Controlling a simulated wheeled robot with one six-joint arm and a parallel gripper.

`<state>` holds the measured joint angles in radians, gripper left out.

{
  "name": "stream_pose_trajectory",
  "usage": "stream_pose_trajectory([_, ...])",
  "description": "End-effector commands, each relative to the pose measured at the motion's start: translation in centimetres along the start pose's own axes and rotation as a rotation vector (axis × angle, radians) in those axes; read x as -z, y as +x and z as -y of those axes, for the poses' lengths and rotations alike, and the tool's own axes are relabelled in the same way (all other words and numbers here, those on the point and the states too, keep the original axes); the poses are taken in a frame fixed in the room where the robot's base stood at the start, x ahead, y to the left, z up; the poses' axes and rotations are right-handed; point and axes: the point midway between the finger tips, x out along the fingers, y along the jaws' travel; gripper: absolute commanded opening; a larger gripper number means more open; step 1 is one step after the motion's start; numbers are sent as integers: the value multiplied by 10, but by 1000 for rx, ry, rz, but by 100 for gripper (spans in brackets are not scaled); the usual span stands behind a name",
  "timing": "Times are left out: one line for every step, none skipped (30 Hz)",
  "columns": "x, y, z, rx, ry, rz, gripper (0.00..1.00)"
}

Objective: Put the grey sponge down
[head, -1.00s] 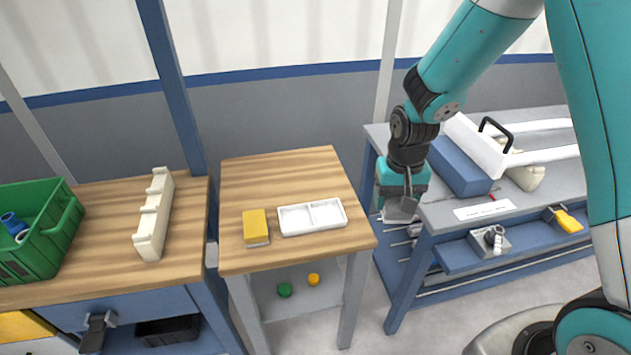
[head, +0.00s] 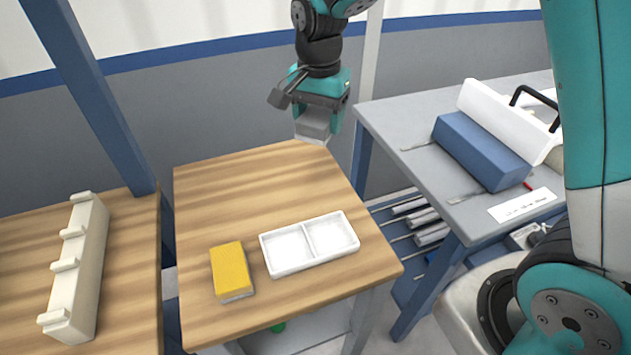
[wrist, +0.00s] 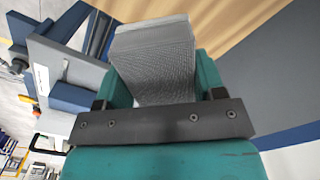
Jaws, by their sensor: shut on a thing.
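The grey sponge (wrist: 155,60) is a block held between the two teal fingers of my gripper (wrist: 160,90) in the wrist view. In the head view my gripper (head: 318,122) points down above the back right corner of the wooden table (head: 240,185). The grey sponge (head: 313,126) shows below the fingers there, apparently above the tabletop. A yellow sponge (head: 231,270) with a pale underside lies on the table, left of a white two-compartment tray (head: 309,244). Both tray compartments look empty.
A cream rack with pegs (head: 78,268) stands on another wooden table at left. A grey workbench (head: 400,125) at right holds a blue block (head: 482,150) and a white box with a black handle (head: 520,115). The back half of the middle table is clear.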

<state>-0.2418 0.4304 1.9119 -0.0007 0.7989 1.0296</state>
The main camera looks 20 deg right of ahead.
Motion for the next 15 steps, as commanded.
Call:
stream_pose_trajectory([0,16,-1,-7,0,4,37])
stream_pose_trajectory([0,25,-1,-7,-1,4,37])
stream_pose_trajectory([0,36,-1,-7,-1,4,37])
stream_pose_trajectory([0,45,-1,-8,-1,5,37])
stream_pose_trajectory([0,53,-1,-7,-1,4,37])
stream_pose_trajectory([0,65,-1,-7,-1,4,37])
stream_pose_trajectory([0,73,-1,-6,-1,4,37])
stream_pose_trajectory([0,81,-1,-6,-1,4,37])
stream_pose_trajectory([0,91,-1,-6,-1,4,37])
stream_pose_trajectory([0,98,-1,-5,-1,3,37])
stream_pose_trajectory([0,104,-1,-5,-1,3,37])
stream_pose_trajectory([0,111,-1,-4,-2,3,37])
stream_pose_trajectory([0,116,-1,-3,-2,2,37])
stream_pose_trajectory([0,119,0,-2,-2,1,37])
stream_pose_trajectory([0,123,0,-2,-2,1,37])
